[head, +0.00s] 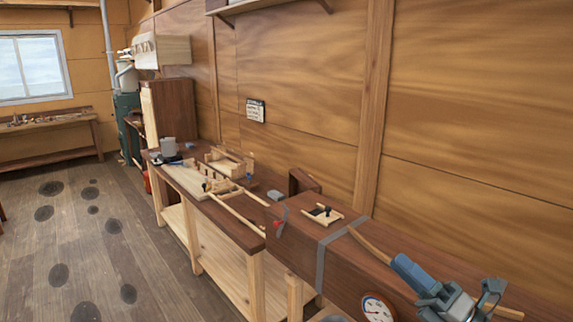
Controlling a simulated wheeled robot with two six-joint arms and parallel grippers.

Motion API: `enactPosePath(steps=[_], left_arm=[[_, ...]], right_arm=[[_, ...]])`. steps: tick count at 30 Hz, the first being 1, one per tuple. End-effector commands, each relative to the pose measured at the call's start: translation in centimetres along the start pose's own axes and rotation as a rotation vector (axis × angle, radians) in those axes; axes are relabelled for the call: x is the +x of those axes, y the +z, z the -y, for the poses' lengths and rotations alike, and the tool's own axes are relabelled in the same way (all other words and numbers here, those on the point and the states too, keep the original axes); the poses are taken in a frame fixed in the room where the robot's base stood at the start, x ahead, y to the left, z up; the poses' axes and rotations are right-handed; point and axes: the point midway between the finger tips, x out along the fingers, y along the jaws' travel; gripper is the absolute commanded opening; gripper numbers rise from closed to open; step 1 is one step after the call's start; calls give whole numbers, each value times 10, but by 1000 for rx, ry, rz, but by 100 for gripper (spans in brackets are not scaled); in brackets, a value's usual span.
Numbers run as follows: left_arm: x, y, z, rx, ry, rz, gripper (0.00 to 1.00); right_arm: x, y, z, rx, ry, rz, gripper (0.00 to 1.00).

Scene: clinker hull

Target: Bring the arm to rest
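A thin wooden strip (368,242) runs along the dark top and passes behind or under the gripper. I cannot tell whether the gripper touches it. My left gripper is not in view.
A round gauge (377,309) sits on the box front. A small wooden piece with a black knob (322,214) lies on top. A workbench (222,217) farther left carries wooden parts and a grey cup (168,147). The floor (100,245) at left is open, with dark spots.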

Motion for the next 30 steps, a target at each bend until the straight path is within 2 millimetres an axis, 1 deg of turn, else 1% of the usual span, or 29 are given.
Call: enactPosePath(steps=[1,3,5,6,8,9,11,12,14,15,16,17,18,19,21,23,24,30], left_arm=[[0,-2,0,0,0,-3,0],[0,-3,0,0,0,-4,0],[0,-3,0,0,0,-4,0],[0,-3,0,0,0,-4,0],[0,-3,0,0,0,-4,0],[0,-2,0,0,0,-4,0],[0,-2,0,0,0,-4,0],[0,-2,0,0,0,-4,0],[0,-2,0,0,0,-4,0],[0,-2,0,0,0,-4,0],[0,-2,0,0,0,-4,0],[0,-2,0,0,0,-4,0],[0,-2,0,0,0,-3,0],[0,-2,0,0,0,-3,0],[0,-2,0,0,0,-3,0],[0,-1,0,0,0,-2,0],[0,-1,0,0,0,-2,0],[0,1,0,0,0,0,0]], right_arm=[[-8,6,1,98,1,113,32],[-23,17,6,231,-6,276,32],[-39,25,14,347,-26,414,32],[-51,29,22,427,-45,506,32],[-73,31,36,543,-84,642,32],[-88,30,47,622,-117,732,32],[-113,24,64,737,-174,865,32],[-131,17,76,815,-219,951,32],[-158,2,92,927,-297,1079,32],[-176,-12,103,1001,-355,1161,32],[-191,-24,109,1055,-402,1222,32],[-205,-36,115,1107,-452,1281,32],[-222,-54,122,1173,-519,1353,32],[-234,-68,125,1218,-568,1402,32],[-257,-97,129,1304,-680,1499,32],[-274,-121,129,1366,-766,1565,32],[-284,-136,128,1401,-822,1604,32],[-320,-197,113,1530,-1069,1742,32]])
